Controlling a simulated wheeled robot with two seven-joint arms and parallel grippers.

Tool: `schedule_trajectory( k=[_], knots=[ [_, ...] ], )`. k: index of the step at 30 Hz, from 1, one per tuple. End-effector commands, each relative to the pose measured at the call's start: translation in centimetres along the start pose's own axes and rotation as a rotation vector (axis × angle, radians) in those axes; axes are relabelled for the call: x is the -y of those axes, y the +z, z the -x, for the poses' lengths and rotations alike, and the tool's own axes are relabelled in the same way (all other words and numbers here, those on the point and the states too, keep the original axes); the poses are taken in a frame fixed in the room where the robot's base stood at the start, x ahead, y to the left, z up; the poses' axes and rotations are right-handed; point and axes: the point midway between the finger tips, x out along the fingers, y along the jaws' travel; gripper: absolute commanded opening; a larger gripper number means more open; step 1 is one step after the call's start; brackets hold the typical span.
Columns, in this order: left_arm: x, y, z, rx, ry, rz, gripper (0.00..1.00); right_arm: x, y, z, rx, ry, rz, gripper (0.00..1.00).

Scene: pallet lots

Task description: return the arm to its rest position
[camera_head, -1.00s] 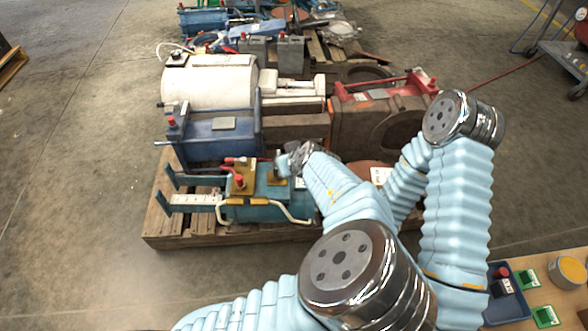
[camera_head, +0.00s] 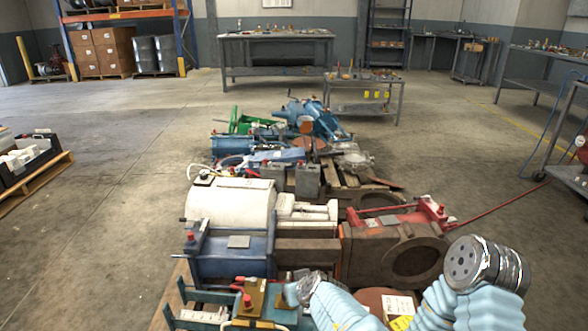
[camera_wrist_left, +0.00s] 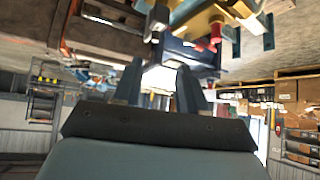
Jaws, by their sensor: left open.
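The gripper (camera_head: 303,287) at the end of a light-blue sleeved arm shows at the bottom of the head view. I take it as my left one. It is over the near end of the pallet load, beside a blue-green unit (camera_head: 278,310) with yellow-brown blocks and red knobs. In the left wrist view the two dark fingers of my left gripper (camera_wrist_left: 160,78) stand apart with nothing visible between them. A bent joint of a sleeved arm, with a round metal cap, shows at the lower right. No second gripper is visible.
A blue unit (camera_head: 235,256), a white cylinder (camera_head: 231,205) and a brown-red housing (camera_head: 392,252) crowd the pallet (camera_head: 163,318). More parts lie behind. Concrete floor (camera_head: 100,220) is clear at left. A cart (camera_head: 572,178) stands at right, a workbench (camera_head: 275,40) at the back.

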Motion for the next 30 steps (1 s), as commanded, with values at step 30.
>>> schedule_trajectory(
  k=[30],
  knots=[
    [19.2,28.5,-3.9,0.772,0.419,-0.012,0.42,0.0,0.0,0.0,0.000,0.000,0.000,0.68]
  ],
)
